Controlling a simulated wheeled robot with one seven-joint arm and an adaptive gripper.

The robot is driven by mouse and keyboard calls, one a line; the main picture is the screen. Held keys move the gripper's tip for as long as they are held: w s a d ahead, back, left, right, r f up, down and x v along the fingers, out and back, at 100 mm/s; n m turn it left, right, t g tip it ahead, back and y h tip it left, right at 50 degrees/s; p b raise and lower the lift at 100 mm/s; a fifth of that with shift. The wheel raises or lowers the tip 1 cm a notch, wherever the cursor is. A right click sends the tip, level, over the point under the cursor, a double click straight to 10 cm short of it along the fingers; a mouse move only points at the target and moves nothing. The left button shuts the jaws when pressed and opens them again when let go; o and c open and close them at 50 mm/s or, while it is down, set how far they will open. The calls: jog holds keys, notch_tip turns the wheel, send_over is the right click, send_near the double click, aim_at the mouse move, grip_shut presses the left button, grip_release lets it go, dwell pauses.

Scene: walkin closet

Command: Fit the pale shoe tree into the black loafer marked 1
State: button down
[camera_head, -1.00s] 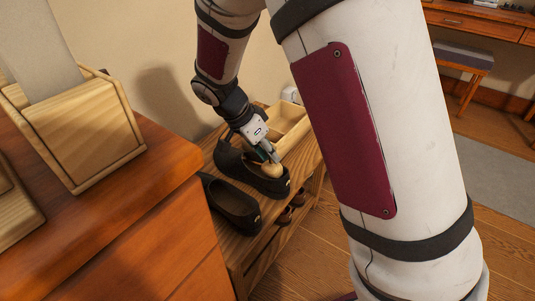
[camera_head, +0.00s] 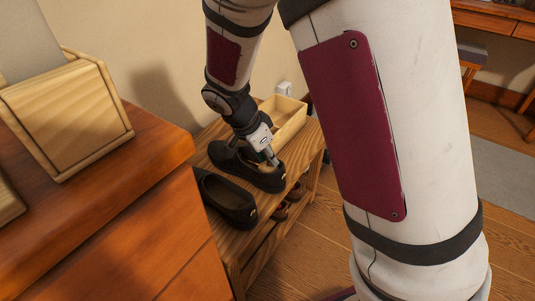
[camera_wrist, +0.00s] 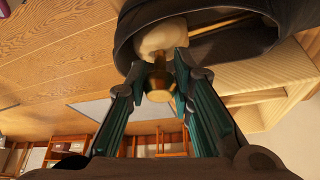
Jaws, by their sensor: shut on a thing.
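Two black loafers lie side by side on a wooden rack. The far loafer (camera_head: 235,163) has my gripper (camera_head: 271,160) over its opening; the near loafer (camera_head: 228,198) is empty. I cannot read a number on either. In the wrist view, my gripper (camera_wrist: 158,72) is shut on the brass neck and knob (camera_wrist: 159,88) of the pale shoe tree (camera_wrist: 163,36). Its rounded pale end sits within the opening of the black loafer (camera_wrist: 127,30), and a rod runs along inside. The shoe tree's front is hidden in the loafer; I cannot tell whether it is fully seated.
An open wooden box (camera_head: 291,121) stands on the rack (camera_head: 262,214) behind the loafers. Brown shoes (camera_head: 283,208) sit on the shelf below. A wooden cabinet (camera_head: 150,215) closes off the left, with a pale wooden holder (camera_head: 68,115) on top. Open floor lies at the right.

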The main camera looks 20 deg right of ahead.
jog(key=c, duration=1.3)
grip_release()
jog(key=o, duration=0.5)
jog(key=shift+o, duration=0.2)
jog(key=shift+r+p, duration=2.3)
jog(key=shift+r, duration=1.75)
